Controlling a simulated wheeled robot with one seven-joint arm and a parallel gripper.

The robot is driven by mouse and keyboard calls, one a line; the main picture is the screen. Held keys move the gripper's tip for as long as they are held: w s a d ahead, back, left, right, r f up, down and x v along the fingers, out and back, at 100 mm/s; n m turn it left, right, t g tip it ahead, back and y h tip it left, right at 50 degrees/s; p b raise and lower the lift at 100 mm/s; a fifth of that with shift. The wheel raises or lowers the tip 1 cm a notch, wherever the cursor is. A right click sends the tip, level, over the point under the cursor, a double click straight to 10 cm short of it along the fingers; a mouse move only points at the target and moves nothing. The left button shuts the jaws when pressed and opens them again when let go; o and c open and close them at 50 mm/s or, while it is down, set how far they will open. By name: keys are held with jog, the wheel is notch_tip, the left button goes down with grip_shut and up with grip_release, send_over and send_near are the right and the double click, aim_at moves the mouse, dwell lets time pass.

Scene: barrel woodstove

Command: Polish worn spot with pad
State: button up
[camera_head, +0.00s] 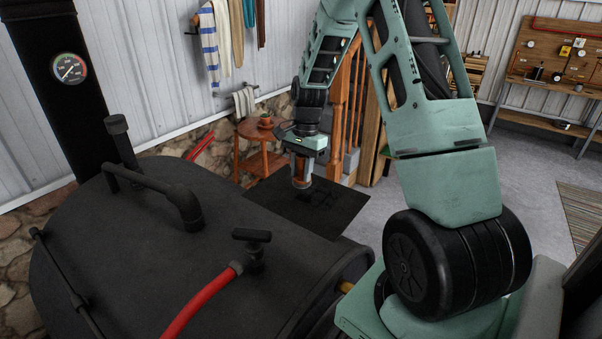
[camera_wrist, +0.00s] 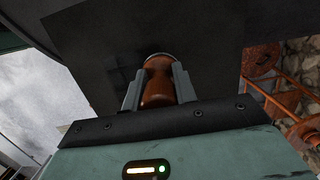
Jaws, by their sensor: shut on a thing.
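My gripper (camera_head: 302,170) points down over a dark flat plate (camera_head: 335,217) beside the black barrel stove (camera_head: 190,260). It is shut on the brown handle of the pad (camera_wrist: 158,80), which stands upright between the two grey fingers in the wrist view. The pad's lower end is at or just above the plate; I cannot tell whether it touches. A slightly darker, smudged patch shows on the plate near the pad; I cannot tell for sure that it is the worn spot.

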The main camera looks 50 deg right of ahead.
aim_at(300, 155)
jog(key=shift+w+r+p, duration=0.15)
jog(key=shift+r+p, duration=0.15)
jog(key=shift+r, duration=0.25)
jog(key=shift+r+p, duration=1.55)
jog(key=shift+r, duration=0.5)
